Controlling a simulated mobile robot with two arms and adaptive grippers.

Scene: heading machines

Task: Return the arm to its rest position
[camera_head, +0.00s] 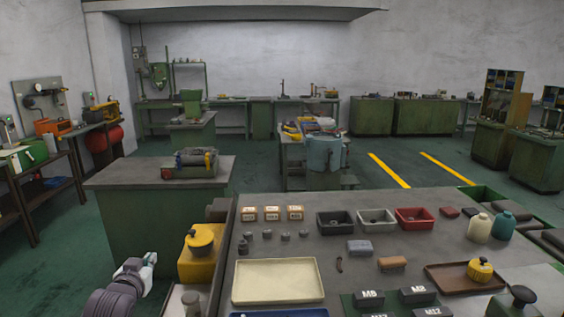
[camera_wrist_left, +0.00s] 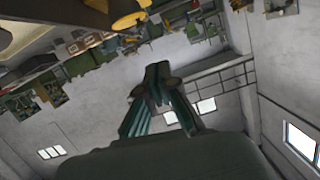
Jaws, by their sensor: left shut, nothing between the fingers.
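My left gripper (camera_head: 148,260) shows at the lower left of the head view, at the end of my grey arm. It is to the left of the workbench (camera_head: 330,242) and beside a yellow machine part (camera_head: 198,262), apart from it. In the left wrist view the fingers of my left gripper (camera_wrist_left: 156,72) are closed together with nothing between them. That view is tilted and looks past the fingers toward the far wall and windows. My right gripper is in neither view.
The workbench holds a cream tray (camera_head: 278,281), black, grey and red bins (camera_head: 414,218), small boxes, bottles (camera_head: 479,228) and a brown tray (camera_head: 466,279). A green cabinet (camera_head: 150,225) stands behind my left gripper. Open green floor (camera_head: 60,255) lies to the left.

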